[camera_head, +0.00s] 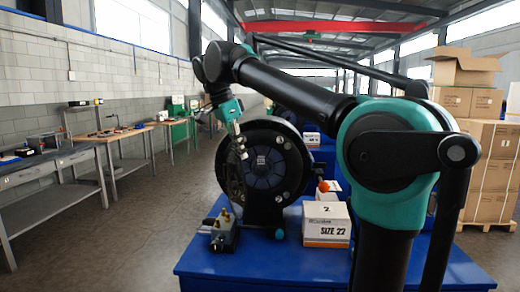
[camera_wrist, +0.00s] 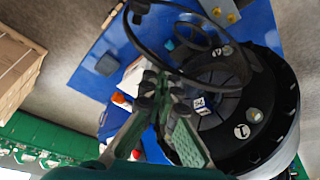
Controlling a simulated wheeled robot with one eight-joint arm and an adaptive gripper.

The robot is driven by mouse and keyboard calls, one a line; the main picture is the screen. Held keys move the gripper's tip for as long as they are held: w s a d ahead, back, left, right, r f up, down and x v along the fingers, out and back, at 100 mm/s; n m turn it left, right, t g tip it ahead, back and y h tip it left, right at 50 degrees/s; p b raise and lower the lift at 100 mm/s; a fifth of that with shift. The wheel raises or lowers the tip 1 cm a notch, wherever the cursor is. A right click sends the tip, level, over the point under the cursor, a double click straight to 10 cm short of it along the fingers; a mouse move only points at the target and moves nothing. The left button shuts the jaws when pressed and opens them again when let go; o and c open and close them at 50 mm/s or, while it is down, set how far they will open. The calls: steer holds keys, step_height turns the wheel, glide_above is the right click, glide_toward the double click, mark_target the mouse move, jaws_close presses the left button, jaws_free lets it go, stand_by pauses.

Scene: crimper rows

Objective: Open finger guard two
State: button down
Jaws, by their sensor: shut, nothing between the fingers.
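A large black round machine head (camera_head: 288,190) with a ribbed rim stands upright on the blue table. In the wrist view the black machine head (camera_wrist: 262,85) fills the right side and carries a round label reading 1 and another round label. A thin black ring frame (camera_wrist: 130,31) stands out from it at the upper left. I cannot tell for sure whether this is finger guard two. My gripper (camera_head: 242,152) is in front of the upper left of the machine head. In the wrist view my gripper (camera_wrist: 160,92) is shut and empty, close to the machine; contact is unclear.
A white box (camera_head: 327,224) marked 2 and SIZE 22 stands right of the machine. Workbenches (camera_head: 60,160) line the left wall; cartons (camera_head: 487,150) are stacked at right.

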steer(key=a, duration=1.4)
steer(key=shift+w+a, duration=0.15)
steer(key=shift+w, duration=0.3)
